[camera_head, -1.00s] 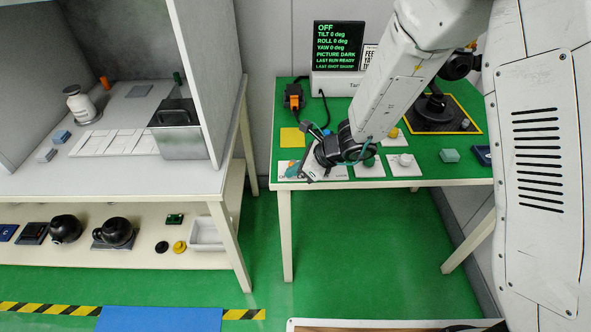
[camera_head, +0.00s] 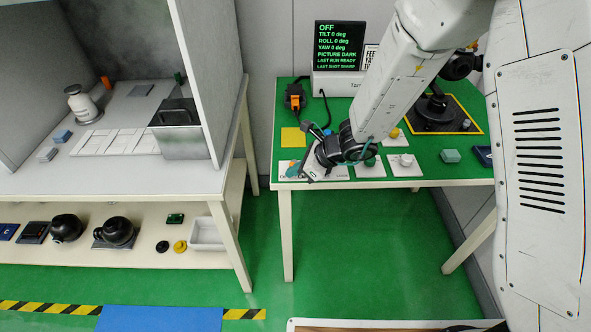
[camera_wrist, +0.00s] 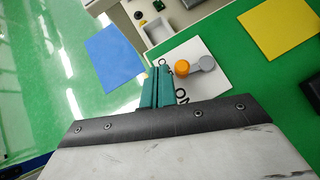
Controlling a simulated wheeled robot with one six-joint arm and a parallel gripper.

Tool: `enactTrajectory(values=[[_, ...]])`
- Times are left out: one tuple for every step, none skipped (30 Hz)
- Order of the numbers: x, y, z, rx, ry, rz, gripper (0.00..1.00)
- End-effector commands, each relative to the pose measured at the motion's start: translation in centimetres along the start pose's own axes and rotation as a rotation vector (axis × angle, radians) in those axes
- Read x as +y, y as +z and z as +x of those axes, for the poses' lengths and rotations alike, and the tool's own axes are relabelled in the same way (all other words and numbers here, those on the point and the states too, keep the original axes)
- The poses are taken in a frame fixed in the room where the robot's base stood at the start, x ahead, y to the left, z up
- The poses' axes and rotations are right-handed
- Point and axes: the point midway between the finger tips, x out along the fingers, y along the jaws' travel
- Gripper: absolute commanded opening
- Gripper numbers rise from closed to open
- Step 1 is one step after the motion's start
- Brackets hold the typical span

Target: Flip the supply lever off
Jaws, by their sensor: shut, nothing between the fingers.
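The supply lever (camera_wrist: 202,64), a grey arm with an orange knob (camera_wrist: 181,68), lies on a white plate (camera_wrist: 213,82) in the wrist view. Black letters on the plate include "ON", partly covered by my fingers. My gripper (camera_wrist: 157,75) has teal fingers pressed together with nothing between them. The fingertips are just left of the orange knob in that view; I cannot tell whether they touch it. In the head view the plate (camera_head: 286,176) sits at the front left corner of the green table, partly hidden by my gripper (camera_head: 303,169).
A dark screen (camera_head: 338,45) reads "OFF" on its top line. A yellow square (camera_head: 291,137) lies behind the plate. White plates with a green knob (camera_head: 370,160) and a white knob (camera_head: 404,160) stand to the right. A grey booth wall (camera_head: 208,70) rises to the left.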

Motion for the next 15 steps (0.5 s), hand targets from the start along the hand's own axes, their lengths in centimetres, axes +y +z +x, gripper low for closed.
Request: enactTrajectory(values=[[0.0,0.0,0.0,0.000,0.000,0.000,0.00],[0.0,0.0,0.0,0.000,0.000,0.000,0.00],[-0.1,0.0,0.0,0.000,0.000,0.000,0.00],[-0.1,0.0,0.0,0.000,0.000,0.000,0.00],[-0.2,0.0,0.0,0.000,0.000,0.000,0.00],[-0.3,-0.1,-0.1,0.000,0.000,0.000,0.00],[-0.4,-0.1,-0.1,0.000,0.000,0.000,0.00],[-0.6,-0.1,-0.1,0.000,0.000,0.000,0.00],[-0.7,-0.1,-0.1,0.000,0.000,0.000,0.00],[-0.9,-0.1,-0.1,0.000,0.000,0.001,0.00],[-1.0,-0.1,-0.1,-0.001,0.000,0.001,0.00],[-1.2,-0.2,-0.2,-0.001,-0.001,0.000,0.00],[-1.4,-0.2,-0.2,0.000,-0.001,0.000,0.00],[-1.5,-0.2,-0.2,0.000,-0.001,-0.001,0.00],[-1.6,-0.2,-0.2,0.000,-0.002,0.000,0.00]])
